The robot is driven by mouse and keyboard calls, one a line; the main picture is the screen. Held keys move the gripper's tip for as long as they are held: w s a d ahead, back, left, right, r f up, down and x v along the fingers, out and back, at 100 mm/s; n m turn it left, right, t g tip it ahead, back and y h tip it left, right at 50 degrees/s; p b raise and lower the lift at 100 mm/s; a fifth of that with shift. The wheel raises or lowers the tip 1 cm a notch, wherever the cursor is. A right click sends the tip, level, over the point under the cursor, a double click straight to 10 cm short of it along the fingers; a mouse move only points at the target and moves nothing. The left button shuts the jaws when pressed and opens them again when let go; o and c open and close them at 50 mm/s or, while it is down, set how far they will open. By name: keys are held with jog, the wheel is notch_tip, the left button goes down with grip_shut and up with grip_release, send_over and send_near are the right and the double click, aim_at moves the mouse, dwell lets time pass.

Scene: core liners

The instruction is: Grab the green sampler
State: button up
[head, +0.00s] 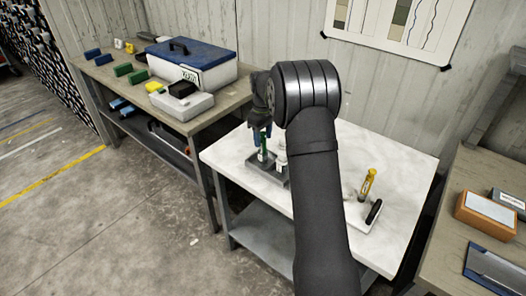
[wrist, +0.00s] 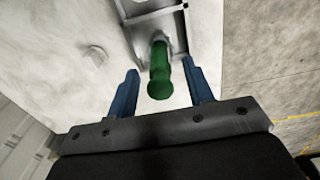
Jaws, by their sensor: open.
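The green sampler (wrist: 160,78) stands in a grey holder (wrist: 142,8) and points up toward the camera in the wrist view. In the head view, the green sampler (head: 264,145) shows only in part below my gripper (head: 261,131), at the left side of the white table. My gripper (wrist: 159,70) is open. Its two blue fingers are on either side of the sampler, with a visible gap on both sides. The grey holder (head: 268,174) also shows in the head view. I cannot tell how deep the sampler sits between the fingers.
A yellow tool (head: 367,184) and a black object (head: 374,211) are at the right of the white table (head: 400,170). A blue-lidded toolbox (head: 192,62) stands on the left bench. The white table's back is clear.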

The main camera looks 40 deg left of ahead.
aim_at(263, 151)
notch_tip(263, 151, down, 2)
jog(key=shift+f, duration=0.1)
grip_shut()
